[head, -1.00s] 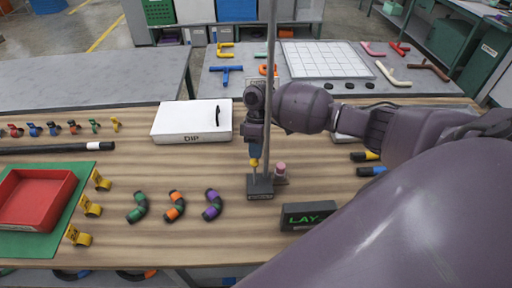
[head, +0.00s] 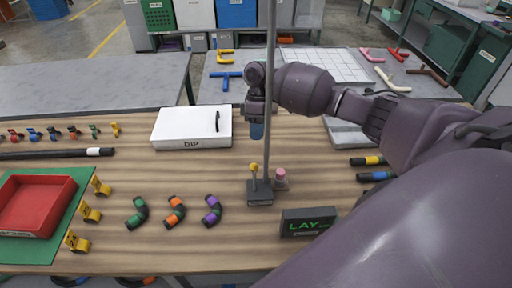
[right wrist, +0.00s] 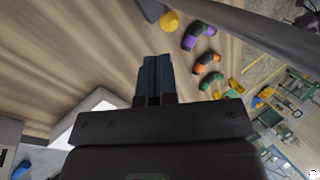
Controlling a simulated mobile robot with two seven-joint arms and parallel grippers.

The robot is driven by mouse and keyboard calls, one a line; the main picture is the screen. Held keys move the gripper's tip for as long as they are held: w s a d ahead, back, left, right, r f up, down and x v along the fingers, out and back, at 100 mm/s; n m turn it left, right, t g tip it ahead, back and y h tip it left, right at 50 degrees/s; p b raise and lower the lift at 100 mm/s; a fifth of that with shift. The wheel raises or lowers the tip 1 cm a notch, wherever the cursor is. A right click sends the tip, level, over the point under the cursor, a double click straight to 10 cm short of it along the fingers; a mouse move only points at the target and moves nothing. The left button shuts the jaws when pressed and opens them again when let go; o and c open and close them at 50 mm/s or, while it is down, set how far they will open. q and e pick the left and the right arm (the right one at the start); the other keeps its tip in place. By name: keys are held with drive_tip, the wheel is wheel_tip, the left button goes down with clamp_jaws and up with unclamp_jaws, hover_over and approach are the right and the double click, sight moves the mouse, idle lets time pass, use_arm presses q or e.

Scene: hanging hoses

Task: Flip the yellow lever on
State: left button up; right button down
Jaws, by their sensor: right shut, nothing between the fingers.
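The yellow lever (head: 254,167) is a thin stalk with a yellow ball on top. It stands about upright on a small dark base (head: 260,199) beside a tall grey pole (head: 270,80). Its yellow ball (right wrist: 169,20) also shows at the top of the right wrist view. My right gripper (head: 257,131) points down above the lever, shut and empty, with a visible gap between its tips and the ball. Its dark blue fingers (right wrist: 154,78) are together in the right wrist view. My left gripper is not in view.
A pink-topped knob (head: 281,176) stands just right of the lever base. A black sign (head: 308,222) reading LAY is in front. A white bin-like box (head: 190,127) lies behind left. Curved coloured hoses (head: 175,210) and a red tray (head: 38,205) are left.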

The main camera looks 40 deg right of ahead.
drive_tip(key=shift+v, duration=1.5)
use_arm(q)
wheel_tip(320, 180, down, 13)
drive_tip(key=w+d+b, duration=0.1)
drive_tip(key=b, duration=1.2)
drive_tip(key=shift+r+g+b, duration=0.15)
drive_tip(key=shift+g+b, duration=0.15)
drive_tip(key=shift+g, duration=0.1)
use_arm(e)
drive_tip(key=w+d+f, duration=0.2)
drive_tip(key=w+d, duration=0.1)
drive_tip(key=shift+w+f, duration=0.15)
drive_tip(key=shift+w, duration=0.15)
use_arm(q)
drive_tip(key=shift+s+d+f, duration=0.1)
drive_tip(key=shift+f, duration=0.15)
use_arm(e)
drive_tip(key=shift+f, duration=0.1)
